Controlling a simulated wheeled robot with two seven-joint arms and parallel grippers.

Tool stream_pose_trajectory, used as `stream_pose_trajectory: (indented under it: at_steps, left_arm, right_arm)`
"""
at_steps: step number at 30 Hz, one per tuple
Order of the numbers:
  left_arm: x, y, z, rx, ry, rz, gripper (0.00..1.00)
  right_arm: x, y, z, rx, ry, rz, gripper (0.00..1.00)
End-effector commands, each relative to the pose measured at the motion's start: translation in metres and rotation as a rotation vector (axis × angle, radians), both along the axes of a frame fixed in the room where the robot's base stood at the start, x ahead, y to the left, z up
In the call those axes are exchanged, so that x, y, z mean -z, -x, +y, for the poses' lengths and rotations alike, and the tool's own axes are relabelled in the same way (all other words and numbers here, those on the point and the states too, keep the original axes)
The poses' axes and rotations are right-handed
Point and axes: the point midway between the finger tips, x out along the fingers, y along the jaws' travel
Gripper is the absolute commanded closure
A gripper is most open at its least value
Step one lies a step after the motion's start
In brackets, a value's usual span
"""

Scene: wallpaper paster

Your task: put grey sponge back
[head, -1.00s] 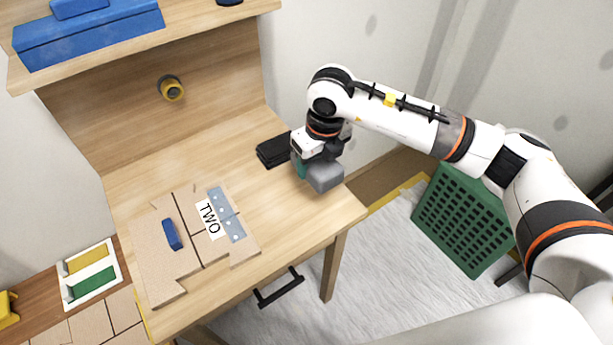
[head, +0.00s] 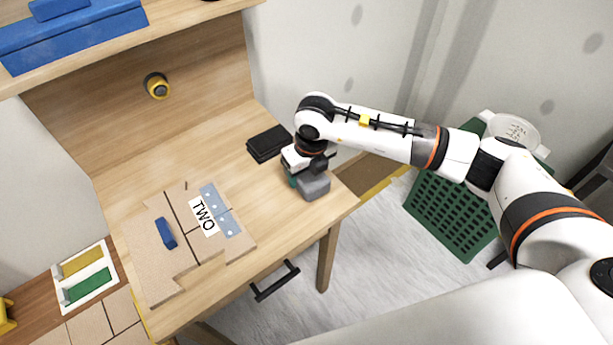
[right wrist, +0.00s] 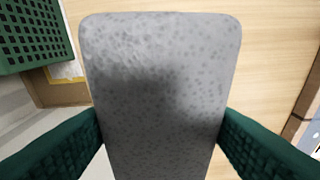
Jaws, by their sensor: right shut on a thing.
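The grey sponge (head: 314,187) is at the right end of the wooden table (head: 270,215) in the head view. My right gripper (head: 300,178) is shut on it. In the right wrist view the speckled grey sponge (right wrist: 160,90) fills the middle, between the two green fingers of my right gripper (right wrist: 160,140). The sponge is over or on the table near its right edge; I cannot tell whether it touches the top. My left gripper is not in view.
A black box-like item (head: 268,143) lies just behind the gripper. Boards with a "TWO" label (head: 204,216) and a blue block (head: 166,233) lie at the table's left. A green crate (head: 450,205) stands on the floor at right. The table's middle is clear.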

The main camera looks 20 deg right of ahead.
Motion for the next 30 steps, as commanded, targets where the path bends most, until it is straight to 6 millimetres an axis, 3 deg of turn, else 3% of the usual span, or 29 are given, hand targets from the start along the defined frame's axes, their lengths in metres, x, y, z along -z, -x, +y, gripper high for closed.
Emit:
stream_pose_trajectory:
  at_steps: [6, 20, 21, 24, 30]
  left_arm:
    - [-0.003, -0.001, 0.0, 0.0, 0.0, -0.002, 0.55]
    - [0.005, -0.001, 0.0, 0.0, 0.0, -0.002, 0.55]
    - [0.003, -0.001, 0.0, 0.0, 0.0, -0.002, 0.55]
    - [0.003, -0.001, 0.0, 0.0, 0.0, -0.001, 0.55]
    - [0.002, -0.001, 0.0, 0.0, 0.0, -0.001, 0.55]
  right_arm:
    - [0.024, 0.0, 0.0, -0.001, 0.0, 0.001, 0.64]
    - [0.032, 0.0, 0.0, -0.001, 0.0, 0.0, 0.64]
    - [0.03, 0.0, 0.0, -0.001, 0.0, 0.0, 0.34]
    - [0.03, 0.0, 0.0, -0.001, 0.0, 0.001, 0.19]
    - [0.03, 0.0, 0.0, 0.0, 0.0, 0.001, 0.19]
